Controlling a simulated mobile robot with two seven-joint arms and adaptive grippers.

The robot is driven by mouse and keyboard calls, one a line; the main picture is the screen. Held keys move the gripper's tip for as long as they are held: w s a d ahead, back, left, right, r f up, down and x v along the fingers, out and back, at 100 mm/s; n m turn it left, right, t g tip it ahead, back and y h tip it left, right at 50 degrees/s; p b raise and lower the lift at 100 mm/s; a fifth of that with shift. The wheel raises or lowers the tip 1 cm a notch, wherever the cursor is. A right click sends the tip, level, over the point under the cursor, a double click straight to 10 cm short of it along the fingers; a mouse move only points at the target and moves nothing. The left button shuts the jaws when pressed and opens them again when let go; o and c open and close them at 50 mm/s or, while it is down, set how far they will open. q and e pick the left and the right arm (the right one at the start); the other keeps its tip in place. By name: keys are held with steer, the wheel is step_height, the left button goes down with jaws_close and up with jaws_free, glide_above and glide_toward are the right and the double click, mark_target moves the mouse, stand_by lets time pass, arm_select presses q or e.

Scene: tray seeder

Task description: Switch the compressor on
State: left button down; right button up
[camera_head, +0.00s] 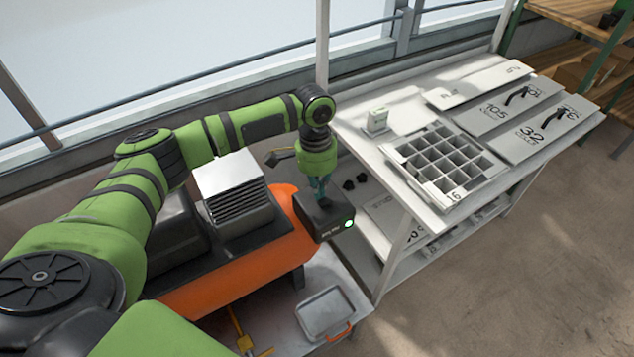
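The compressor has an orange tank (230,275) and stands at the lower middle of the head view. A dark control box (331,224) sits at its right end, with a round green light lit (349,223) on its front. My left gripper (321,203) points down at the top of this box, touching it or just above it; which one I cannot tell. The fingers are small and partly merge with the dark box, so their opening is unclear. Any switch under the fingertips is hidden. My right gripper is not in view.
A metal tray (324,312) with an orange handle lies below the compressor's right end. Open floor lies at the lower right.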

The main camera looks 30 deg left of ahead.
arm_select(q)
steer(key=shift+s+d+r+p, duration=0.1)
steer(key=shift+s+d+p, duration=0.2)
steer(key=shift+d, duration=0.25)
steer(key=shift+w+a+r, duration=0.1)
steer(key=shift+r, duration=0.4)
step_height(320, 180, up, 11)
steer(key=shift+w+a, duration=0.25)
steer(key=shift+a, duration=0.15)
